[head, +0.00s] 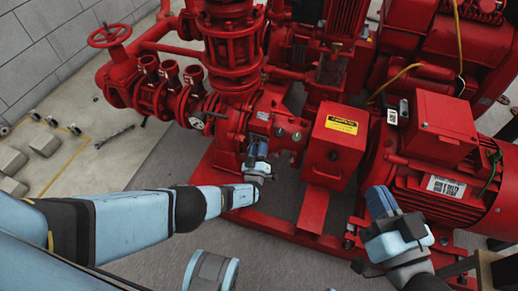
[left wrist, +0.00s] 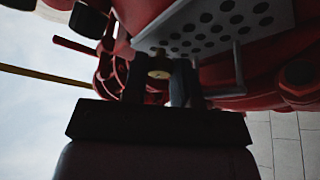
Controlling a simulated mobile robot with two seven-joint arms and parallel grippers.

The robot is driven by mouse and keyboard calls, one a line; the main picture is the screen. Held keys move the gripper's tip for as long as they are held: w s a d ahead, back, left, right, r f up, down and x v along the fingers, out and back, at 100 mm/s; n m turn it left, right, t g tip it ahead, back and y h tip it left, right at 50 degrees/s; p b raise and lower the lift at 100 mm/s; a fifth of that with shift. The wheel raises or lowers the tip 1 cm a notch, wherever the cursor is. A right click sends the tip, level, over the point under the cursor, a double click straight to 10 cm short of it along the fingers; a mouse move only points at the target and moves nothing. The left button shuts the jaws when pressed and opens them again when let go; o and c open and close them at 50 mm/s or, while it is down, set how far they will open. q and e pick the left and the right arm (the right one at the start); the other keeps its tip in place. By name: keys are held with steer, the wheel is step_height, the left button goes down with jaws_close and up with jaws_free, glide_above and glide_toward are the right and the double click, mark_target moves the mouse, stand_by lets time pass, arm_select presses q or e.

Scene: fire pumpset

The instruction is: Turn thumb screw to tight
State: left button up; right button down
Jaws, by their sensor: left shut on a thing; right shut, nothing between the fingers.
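The thumb screw (left wrist: 159,73) shows as a small brass-coloured piece below a grey perforated plate (left wrist: 215,28) in the left wrist view. My left gripper (head: 257,150) is at the front of the red pump, beside its round housing. In the left wrist view its two dark fingers (left wrist: 161,84) stand on either side of the thumb screw and are shut on it. The screw is hidden by the gripper in the head view. My right gripper (head: 379,203) is shut and empty, in front of the red motor, away from the screw.
A red box with a yellow label (head: 333,145) stands just right of my left gripper. A red finned motor (head: 440,185) is behind my right gripper. Red pipes with a handwheel (head: 109,36) are at the upper left.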

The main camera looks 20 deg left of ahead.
arm_select(q)
steer(key=shift+a+m+t+h, duration=0.15)
steer(key=shift+m+t+h, duration=0.2)
steer(key=shift+m, duration=0.55)
arm_select(e)
steer(key=shift+f, duration=0.2)
arm_select(q)
steer(key=shift+m, duration=0.4)
arm_select(e)
steer(key=shift+a, duration=0.1)
arm_select(q)
steer(key=o, duration=0.9)
arm_select(e)
steer(key=shift+s, duration=0.1)
arm_select(q)
steer(key=shift+s+a+f, duration=0.1)
steer(key=shift+f, duration=0.05)
arm_select(e)
steer(key=shift+s+f, duration=0.1)
steer(key=shift+f, duration=0.05)
